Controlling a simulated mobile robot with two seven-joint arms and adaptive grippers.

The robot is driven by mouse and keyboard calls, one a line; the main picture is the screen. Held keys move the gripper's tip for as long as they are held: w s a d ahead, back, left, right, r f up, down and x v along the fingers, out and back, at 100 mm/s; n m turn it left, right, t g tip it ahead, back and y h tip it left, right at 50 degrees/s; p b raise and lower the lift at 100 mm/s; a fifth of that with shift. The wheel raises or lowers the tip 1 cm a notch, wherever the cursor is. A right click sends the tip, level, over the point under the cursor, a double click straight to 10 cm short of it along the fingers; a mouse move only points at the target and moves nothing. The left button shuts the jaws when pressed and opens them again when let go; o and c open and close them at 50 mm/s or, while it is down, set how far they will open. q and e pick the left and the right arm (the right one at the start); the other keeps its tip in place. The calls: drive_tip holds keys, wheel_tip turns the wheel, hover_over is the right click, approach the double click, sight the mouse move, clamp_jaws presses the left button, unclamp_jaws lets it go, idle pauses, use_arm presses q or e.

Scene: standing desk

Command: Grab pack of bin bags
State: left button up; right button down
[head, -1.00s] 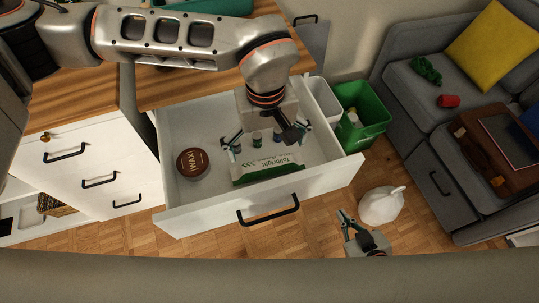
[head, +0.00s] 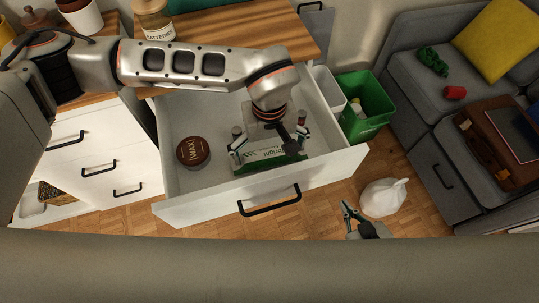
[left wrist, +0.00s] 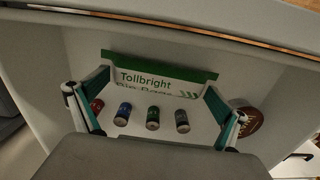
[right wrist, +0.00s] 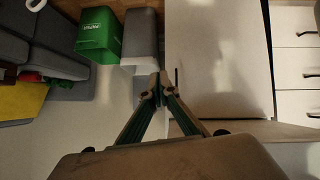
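The pack of bin bags (head: 262,158), a white and green box labelled "Tollbright Bin Bags", lies in the open white drawer near its front wall. My left gripper (head: 268,148) is over the pack inside the drawer, fingers spread, partly hiding it.
A round brown wax tin (head: 193,152) sits left in the drawer. Several batteries (left wrist: 152,118) lie beside the pack. The drawer front (head: 210,207) and walls surround my left gripper. A white tied bag (head: 383,198) is on the floor; a green bin (head: 365,108) stands right.

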use_arm(q)
drive_tip(key=c, duration=1)
drive_tip(key=shift+o, duration=0.2)
drive_tip(key=shift+r, duration=0.1)
